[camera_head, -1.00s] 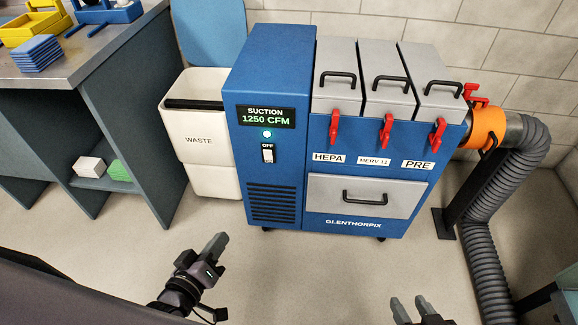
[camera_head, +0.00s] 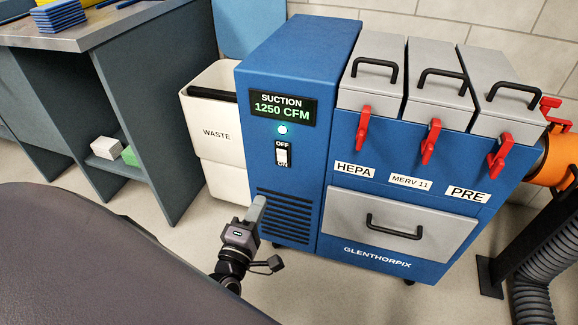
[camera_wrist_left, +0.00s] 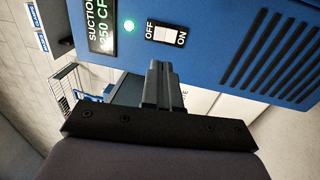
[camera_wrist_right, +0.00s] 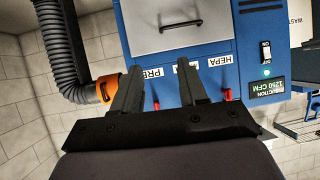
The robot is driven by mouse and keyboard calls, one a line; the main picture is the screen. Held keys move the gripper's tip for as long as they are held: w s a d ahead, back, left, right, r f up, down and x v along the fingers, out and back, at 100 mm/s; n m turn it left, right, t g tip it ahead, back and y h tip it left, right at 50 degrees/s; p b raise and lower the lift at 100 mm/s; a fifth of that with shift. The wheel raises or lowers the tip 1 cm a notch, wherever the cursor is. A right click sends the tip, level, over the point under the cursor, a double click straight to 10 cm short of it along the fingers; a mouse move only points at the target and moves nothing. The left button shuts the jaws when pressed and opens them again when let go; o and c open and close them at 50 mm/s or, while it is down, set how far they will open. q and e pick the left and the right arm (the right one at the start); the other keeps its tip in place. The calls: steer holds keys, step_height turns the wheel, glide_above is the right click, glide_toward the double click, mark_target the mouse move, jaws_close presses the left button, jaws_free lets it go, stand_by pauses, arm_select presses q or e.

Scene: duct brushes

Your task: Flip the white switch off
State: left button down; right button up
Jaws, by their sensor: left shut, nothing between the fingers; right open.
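The white switch (camera_head: 283,156) sits on the blue front panel of the suction machine (camera_head: 300,60), under a lit green lamp (camera_head: 282,129) and a display reading 1250 CFM. An OFF label is above it. In the left wrist view the white switch (camera_wrist_left: 165,34) lies between OFF and ON labels, just beyond the fingertips. My left gripper (camera_head: 258,205) is shut and empty, below and left of the switch, apart from it. My right gripper (camera_wrist_right: 158,85) is open and empty, facing the machine's front; the switch (camera_wrist_right: 266,53) shows at right in that view. The head view does not show it.
A white waste bin (camera_head: 215,150) stands left of the machine, beside a grey workbench (camera_head: 160,100). Red latches (camera_head: 430,142) and a drawer handle (camera_head: 394,228) stick out of the machine's front. A grey hose (camera_head: 535,270) runs at the right. Floor in front is partly clear.

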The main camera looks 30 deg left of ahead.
mark_target(282, 153)
stand_by(0.3)
arm_select(q)
steer(key=b+x, duration=0.2)
steer(key=x, duration=1.1)
steer(key=shift+b, duration=0.3)
steer(key=shift+w+a+r, duration=0.1)
steer(key=shift+w, duration=0.35)
arm_select(e)
steer(key=shift+w+a+y, duration=0.25)
steer(key=shift+a+y, duration=0.05)
steer(key=shift+a, duration=0.25)
steer(key=shift+w+a+y, duration=0.2)
steer(key=shift+a+y, duration=0.1)
steer(key=shift+a, duration=0.2)
arm_select(q)
steer(key=shift+w+r, duration=0.1)
steer(key=shift+w+r, duration=0.1)
steer(key=shift+w, duration=0.05)
arm_select(e)
steer(key=shift+s, duration=0.1)
